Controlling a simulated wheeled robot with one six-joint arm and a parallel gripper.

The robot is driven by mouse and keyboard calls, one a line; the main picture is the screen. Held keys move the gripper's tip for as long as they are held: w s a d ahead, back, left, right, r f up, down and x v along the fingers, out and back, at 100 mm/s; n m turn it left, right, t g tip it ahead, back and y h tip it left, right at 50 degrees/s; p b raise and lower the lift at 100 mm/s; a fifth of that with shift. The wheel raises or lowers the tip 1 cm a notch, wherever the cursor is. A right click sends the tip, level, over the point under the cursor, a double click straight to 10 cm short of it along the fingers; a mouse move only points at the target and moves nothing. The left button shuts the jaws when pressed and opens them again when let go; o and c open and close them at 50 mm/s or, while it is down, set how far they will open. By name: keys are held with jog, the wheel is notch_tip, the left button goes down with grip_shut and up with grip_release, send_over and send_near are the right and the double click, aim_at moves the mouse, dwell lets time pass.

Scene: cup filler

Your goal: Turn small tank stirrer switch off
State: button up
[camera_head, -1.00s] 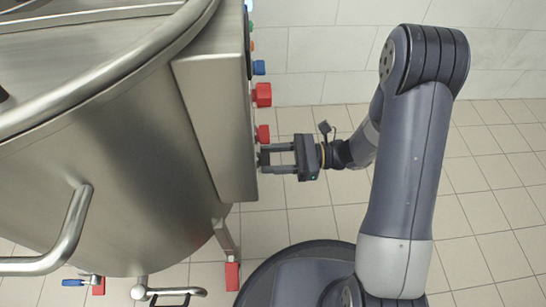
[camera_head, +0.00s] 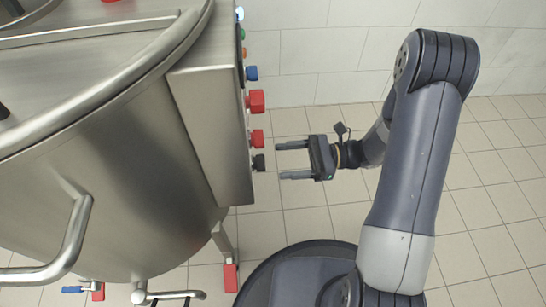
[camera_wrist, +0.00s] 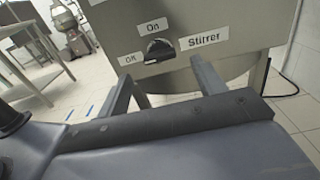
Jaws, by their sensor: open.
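The small tank (camera_head: 120,170) is a steel vessel with a steel control box (camera_head: 212,135) on its side. The black stirrer switch (camera_head: 259,162) is the lowest knob on the box. In the wrist view the switch (camera_wrist: 158,48) sits between an "On" label above, a "Stirrer" label (camera_wrist: 204,38) at right and a small label at left, probably "Off". Which label its pointer faces is hard to tell. My gripper (camera_head: 280,160) is open and empty, level with the switch and a short gap to its right. Its fingers (camera_wrist: 160,76) straddle the switch's line in the wrist view, apart from it.
Red knobs (camera_head: 256,101) and a blue one (camera_head: 251,73) sit above the switch on the box. A steel pipe handle (camera_head: 75,235) curves off the tank's front. The tiled floor (camera_head: 480,200) right of my arm is clear. A steel table (camera_wrist: 35,55) stands at left in the wrist view.

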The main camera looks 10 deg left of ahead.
aim_at(260, 163)
jog(key=p+v, duration=0.1)
jog(key=v, duration=0.4)
jog(key=shift+w+d, duration=0.1)
jog(key=shift+d, duration=0.15)
jog(key=shift+a, duration=0.15)
jog(key=s+a+m+b, duration=0.1)
jog(key=s+a+b, duration=0.1)
jog(key=a, duration=0.8)
jog(key=shift+s+b, duration=0.3)
jog(key=shift+a, duration=0.15)
